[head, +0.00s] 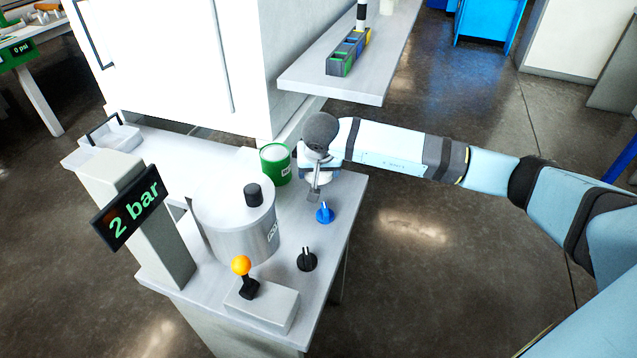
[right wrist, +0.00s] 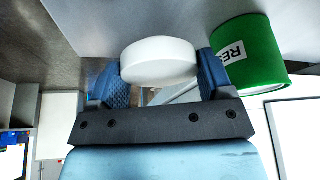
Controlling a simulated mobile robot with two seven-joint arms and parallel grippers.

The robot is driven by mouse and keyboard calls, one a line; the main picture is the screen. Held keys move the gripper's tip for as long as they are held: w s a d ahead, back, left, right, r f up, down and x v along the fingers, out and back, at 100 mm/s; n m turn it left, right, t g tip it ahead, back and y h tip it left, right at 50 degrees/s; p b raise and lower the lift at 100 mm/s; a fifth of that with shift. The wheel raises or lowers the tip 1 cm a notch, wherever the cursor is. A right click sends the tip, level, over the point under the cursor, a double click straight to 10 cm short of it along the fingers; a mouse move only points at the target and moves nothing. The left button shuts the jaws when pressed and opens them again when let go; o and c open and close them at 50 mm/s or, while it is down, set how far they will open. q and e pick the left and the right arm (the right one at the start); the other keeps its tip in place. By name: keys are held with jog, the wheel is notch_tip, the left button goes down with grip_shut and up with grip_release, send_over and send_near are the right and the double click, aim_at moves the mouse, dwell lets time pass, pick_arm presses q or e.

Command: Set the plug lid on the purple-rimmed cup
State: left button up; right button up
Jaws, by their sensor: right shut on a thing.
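My right gripper (right wrist: 160,68) is shut on a white, round, thick disc (right wrist: 158,62), which looks like the plug lid. The blue fingers hold it at its two sides. In the head view my right gripper (head: 313,182) is over the right edge of the metal bench, beside the green cup. The disc cannot be made out clearly there. The green cup (head: 275,165) stands on the bench, pale on top, with a white label; it also shows in the right wrist view (right wrist: 250,52), right of the disc. I see no purple-rimmed cup. My left gripper is not in view.
On the bench (head: 330,232) stand a metal pot (head: 235,225), a blue knob (head: 325,213), a black knob (head: 307,260) and an orange-topped lever (head: 241,266). A "2 bar" display (head: 130,207) stands left. A shelf (head: 375,75) holds a coloured rack (head: 340,66).

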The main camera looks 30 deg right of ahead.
aim_at(319, 182)
jog(key=shift+f+b, duration=0.45)
jog(key=shift+f, duration=1.8)
jog(key=o, duration=1)
jog(key=shift+c, duration=0.2)
jog(key=shift+r, duration=0.1)
